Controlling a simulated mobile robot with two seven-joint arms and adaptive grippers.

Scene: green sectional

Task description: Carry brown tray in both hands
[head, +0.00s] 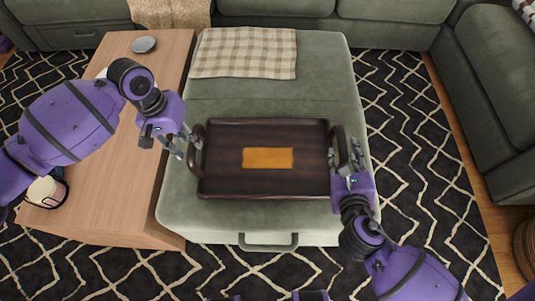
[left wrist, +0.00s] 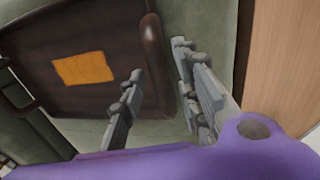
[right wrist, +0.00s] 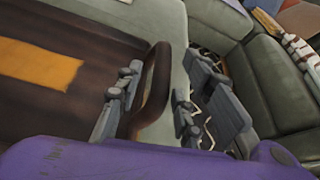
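The dark brown tray (head: 225,180), with an orange-brown rectangle in its middle, lies flat on the green ottoman. It has a raised handle at each short end. My left gripper (head: 189,143) is open at the left handle (head: 197,150). In the left wrist view, that handle (left wrist: 153,38) lies between the lines of the two spread fingers, near their tips. My right gripper (head: 345,160) is open at the right handle (head: 339,143). In the right wrist view, its fingers stand on either side of that handle (right wrist: 158,85), with gaps showing. Neither gripper visibly clamps a handle.
A checked cloth (head: 245,52) lies on the far part of the ottoman (head: 290,100). A wooden table (head: 120,180) stands close on the left, with a grey dish (head: 143,44) and a jar-like item (head: 45,190). Green sofa sections (head: 490,80) stand behind and right. Patterned rug (head: 400,130) is clear on the right.

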